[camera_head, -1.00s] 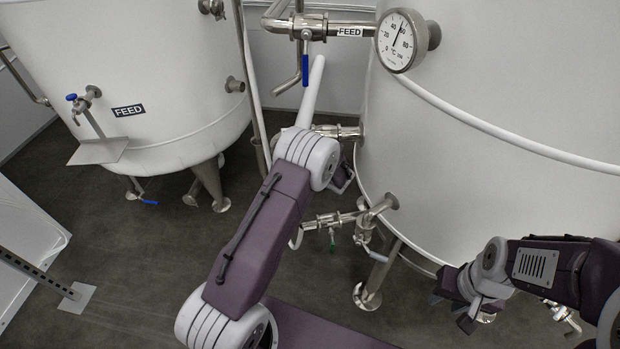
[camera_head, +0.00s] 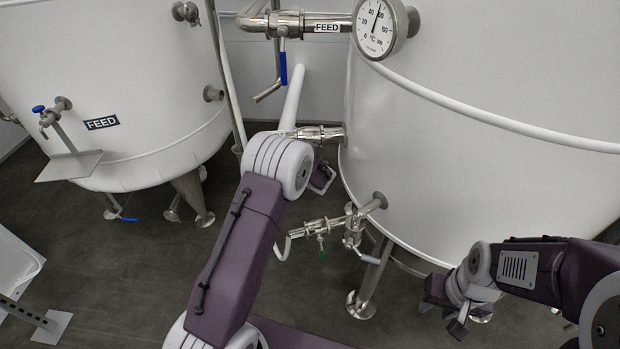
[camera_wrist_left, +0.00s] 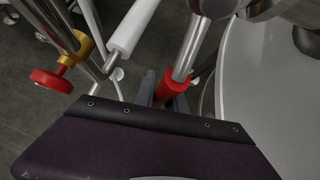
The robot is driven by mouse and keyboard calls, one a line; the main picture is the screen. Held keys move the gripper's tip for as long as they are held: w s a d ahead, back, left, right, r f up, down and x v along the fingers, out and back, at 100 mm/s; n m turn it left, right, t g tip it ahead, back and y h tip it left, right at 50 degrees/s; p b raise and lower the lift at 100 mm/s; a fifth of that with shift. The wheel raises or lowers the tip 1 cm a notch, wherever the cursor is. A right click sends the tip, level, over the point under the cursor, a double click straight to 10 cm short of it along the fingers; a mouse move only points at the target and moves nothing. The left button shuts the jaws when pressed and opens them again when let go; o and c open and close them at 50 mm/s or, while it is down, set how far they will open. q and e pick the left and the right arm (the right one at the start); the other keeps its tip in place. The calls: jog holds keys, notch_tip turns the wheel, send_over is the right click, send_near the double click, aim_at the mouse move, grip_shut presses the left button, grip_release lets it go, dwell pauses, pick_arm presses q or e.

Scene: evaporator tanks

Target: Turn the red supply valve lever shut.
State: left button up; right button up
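The red grip of a steel lever (camera_wrist_left: 173,86) shows in the left wrist view, just beyond my gripper body and beside the tank wall. I take it to be the supply valve lever; its red does not show in the head view. My left gripper (camera_head: 323,178) is mostly hidden behind my wrist in the head view, near the pipe stub on the right tank. In the left wrist view, grey finger parts show close to the red grip; contact and finger opening are unclear. My right gripper (camera_head: 443,312) is open and empty, low beside the right tank.
The right tank (camera_head: 480,150) carries a dial gauge (camera_head: 381,28). A FEED pipe (camera_head: 300,24) has a blue-handled lever (camera_head: 283,67). The left tank (camera_head: 100,60) stands apart. A red knob (camera_wrist_left: 51,80) shows in the left wrist view.

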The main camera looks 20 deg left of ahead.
pick_arm(q)
jog(key=o, duration=0.4)
jog(key=shift+d, duration=0.1)
jog(key=p+v, duration=0.1)
jog(key=v, duration=0.8)
